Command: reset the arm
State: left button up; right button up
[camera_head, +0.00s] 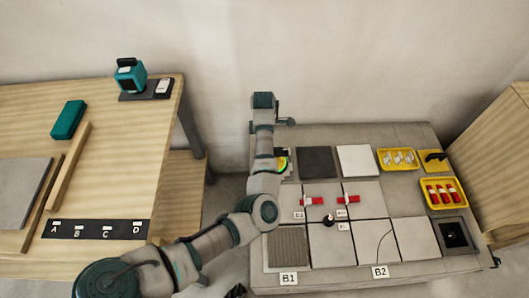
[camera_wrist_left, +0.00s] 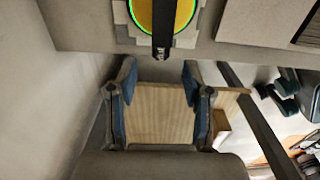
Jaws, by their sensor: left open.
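My left arm comes in from the lower left of the head view, bends at the elbow and reaches up past the platform's left edge. Its fingers cannot be made out there. In the left wrist view my left gripper (camera_wrist_left: 159,76) is open, with nothing between its two fingers. A yellow disc with a green ring (camera_wrist_left: 150,14) lies ahead of the fingers, apart from them, with a dark bar across it. In the head view the disc (camera_head: 286,168) is partly hidden behind the arm. My right gripper cannot be made out.
The grey platform (camera_head: 408,203) holds tiles, red clips (camera_head: 350,200) and yellow trays (camera_head: 398,150). On the left a wooden table (camera_head: 110,180) carries a teal block (camera_head: 68,119), a teal device (camera_head: 130,75) and a strip marked A to D (camera_head: 95,229). A gap separates table and platform.

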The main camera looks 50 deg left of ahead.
pick_arm(q)
jog(key=shift+d+r, duration=0.2)
jog(key=shift+r, duration=0.85)
jog(key=shift+d+r, duration=0.15)
jog(key=shift+r, duration=0.85)
